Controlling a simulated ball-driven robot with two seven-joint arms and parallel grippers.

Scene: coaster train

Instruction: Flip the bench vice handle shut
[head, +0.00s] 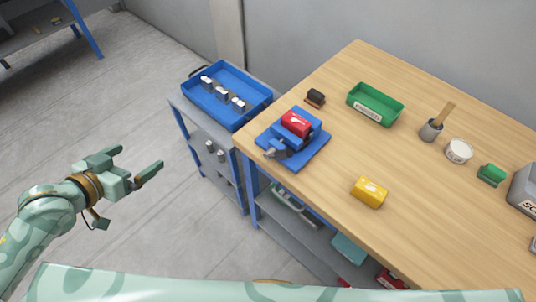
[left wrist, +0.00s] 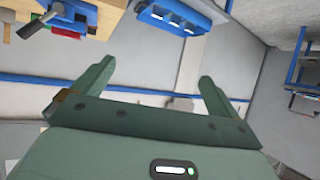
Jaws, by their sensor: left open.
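The blue bench vice (head: 309,153) sits at the near left corner of the wooden table, with a red block (head: 296,124) in it. Its grey handle (head: 276,149) is on the side toward the table's left edge; its exact angle is hard to tell. The left wrist view shows the vice at the upper left, partly cut off, with a dark handle-like bar (left wrist: 29,29) sticking out. My left gripper (head: 139,158) is open and empty, over the floor well left of the vice and apart from it. Its two fingers (left wrist: 154,74) show in the wrist view. My right gripper is not in view.
A cart with a blue tray (head: 255,92) of several metal pieces stands left of the table.

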